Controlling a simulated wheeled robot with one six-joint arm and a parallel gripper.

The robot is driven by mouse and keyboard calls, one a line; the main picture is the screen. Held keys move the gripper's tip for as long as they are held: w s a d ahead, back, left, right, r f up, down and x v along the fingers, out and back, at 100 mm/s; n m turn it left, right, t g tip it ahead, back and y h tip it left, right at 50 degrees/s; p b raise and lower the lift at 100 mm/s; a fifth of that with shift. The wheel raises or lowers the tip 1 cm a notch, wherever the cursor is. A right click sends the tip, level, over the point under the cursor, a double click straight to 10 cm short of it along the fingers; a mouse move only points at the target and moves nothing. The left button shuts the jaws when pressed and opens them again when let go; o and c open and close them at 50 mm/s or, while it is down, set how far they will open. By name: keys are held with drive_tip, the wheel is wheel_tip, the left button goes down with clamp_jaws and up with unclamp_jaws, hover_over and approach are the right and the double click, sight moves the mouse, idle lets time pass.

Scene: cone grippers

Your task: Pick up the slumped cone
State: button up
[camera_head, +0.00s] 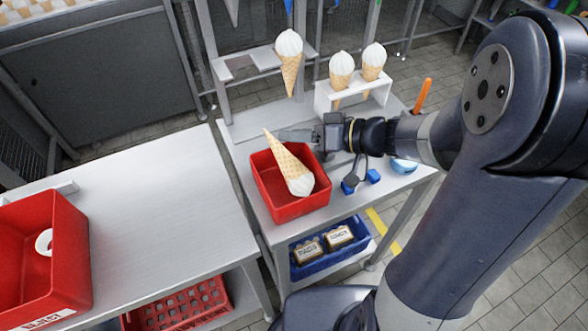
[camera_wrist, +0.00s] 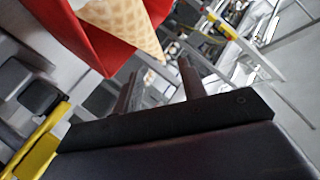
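The slumped cone (camera_head: 287,165) leans in a red bin (camera_head: 302,207) on the right-hand table. Its white top is down toward the bin's front right and its wafer tip points up and left over the rim. In the wrist view the wafer cone (camera_wrist: 130,22) shows its tip, with part of the red bin (camera_wrist: 92,45) behind it. My gripper (camera_head: 283,136) is at the bin's back edge, close to the cone's tip. In the wrist view my gripper's fingers (camera_wrist: 158,74) are apart with nothing between them, and the tip lies just past them.
Two upright cones (camera_head: 341,68) stand in a white rack (camera_head: 352,96) behind my gripper. Another cone (camera_head: 289,62) is upright farther back. Small blue items (camera_head: 373,176) lie right of the bin. A second red bin (camera_head: 62,255) stands on the left table, whose middle is clear.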

drive_tip(key=p+x, duration=0.1)
drive_tip(key=x, duration=0.4)
drive_tip(key=shift+d, duration=0.1)
drive_tip(key=c, duration=0.8)
drive_tip(key=shift+c, duration=0.2)
wheel_tip(320, 180, up, 18)
idle(0.4)
